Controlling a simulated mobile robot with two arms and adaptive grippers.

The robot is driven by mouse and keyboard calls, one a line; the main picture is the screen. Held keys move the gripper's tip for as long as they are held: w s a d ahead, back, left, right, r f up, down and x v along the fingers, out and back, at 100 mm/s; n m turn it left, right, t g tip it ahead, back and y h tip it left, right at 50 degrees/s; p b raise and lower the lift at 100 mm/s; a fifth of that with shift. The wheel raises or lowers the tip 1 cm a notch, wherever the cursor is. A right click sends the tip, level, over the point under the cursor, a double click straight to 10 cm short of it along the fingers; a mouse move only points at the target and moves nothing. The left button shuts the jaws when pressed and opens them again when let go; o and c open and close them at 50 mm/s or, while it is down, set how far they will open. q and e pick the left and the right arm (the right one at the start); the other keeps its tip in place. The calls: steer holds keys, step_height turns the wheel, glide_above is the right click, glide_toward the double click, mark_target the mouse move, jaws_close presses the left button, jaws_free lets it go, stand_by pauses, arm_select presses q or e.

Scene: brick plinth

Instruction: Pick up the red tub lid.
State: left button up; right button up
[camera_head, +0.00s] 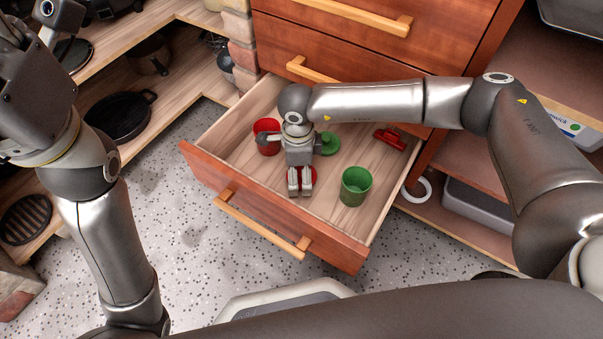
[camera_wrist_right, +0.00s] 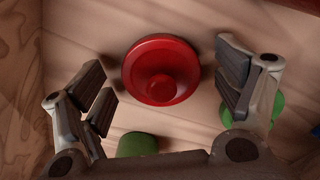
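The red tub lid (camera_wrist_right: 161,70) is a round disc with a raised round knob. It lies on the drawer's wooden floor. In the head view it is mostly hidden by my right gripper, with a red edge (camera_head: 314,176) showing. My right gripper (camera_head: 300,190) points down into the drawer over the lid. In the wrist view its fingers stand apart on either side of the lid, with nothing between the pads touching them. My left gripper (camera_head: 52,25) is raised at the upper left, away from the drawer; its opening is unclear.
The open drawer (camera_head: 325,252) also holds a red tub (camera_head: 266,146), a green lid (camera_head: 329,144), a green tub (camera_head: 355,188) and a red object (camera_head: 390,139) at the back right. The drawer walls surround the gripper. A shelf with dark pans (camera_head: 119,116) stands left.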

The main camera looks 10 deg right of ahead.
steer(key=c, duration=0.5)
steer(key=shift+r, duration=0.15)
